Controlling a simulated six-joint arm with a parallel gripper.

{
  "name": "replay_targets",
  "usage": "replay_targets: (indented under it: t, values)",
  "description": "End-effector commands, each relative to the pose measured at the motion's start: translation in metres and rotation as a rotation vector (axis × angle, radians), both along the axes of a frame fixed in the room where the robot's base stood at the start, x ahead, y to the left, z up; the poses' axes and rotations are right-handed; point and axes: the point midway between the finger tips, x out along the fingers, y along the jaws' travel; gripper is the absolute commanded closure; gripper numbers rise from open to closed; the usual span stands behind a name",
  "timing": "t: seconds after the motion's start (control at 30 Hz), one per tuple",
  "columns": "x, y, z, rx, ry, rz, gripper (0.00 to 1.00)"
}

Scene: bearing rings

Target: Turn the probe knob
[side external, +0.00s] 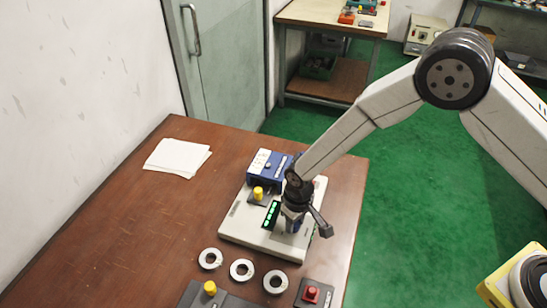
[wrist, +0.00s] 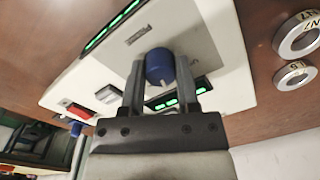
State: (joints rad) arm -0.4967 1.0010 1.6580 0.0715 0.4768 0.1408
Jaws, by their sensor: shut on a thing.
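The probe knob is a blue round knob (wrist: 159,66) on the sloped face of a white instrument (wrist: 220,58). My gripper (wrist: 161,80) is shut on the knob, one finger on each side of it in the wrist view. In the side view my gripper (side external: 292,220) points down onto the right part of the white instrument (side external: 243,228), and the knob is mostly hidden. Green lit displays (wrist: 172,103) show near the knob, partly behind the fingers. A red switch (wrist: 77,110) is also on the face. Any mark on the knob is too small to read.
Several pale bearing rings (side external: 232,270) lie in front of the instrument. A dark box with a yellow knob (side external: 210,287) and a red button box (side external: 311,294) stand nearer. A blue box (side external: 262,178) stands behind.

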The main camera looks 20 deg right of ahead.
Motion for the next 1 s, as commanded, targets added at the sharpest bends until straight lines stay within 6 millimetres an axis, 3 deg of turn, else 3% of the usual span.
replay_targets:
  t: [0.5, 1.0]
  values:
    - [-0.0004, 0.0001, 0.0002, -0.001, -0.001, -0.411, 1.00]
    - [-0.0005, 0.0003, 0.0001, 0.000, 0.000, -0.507, 1.00]
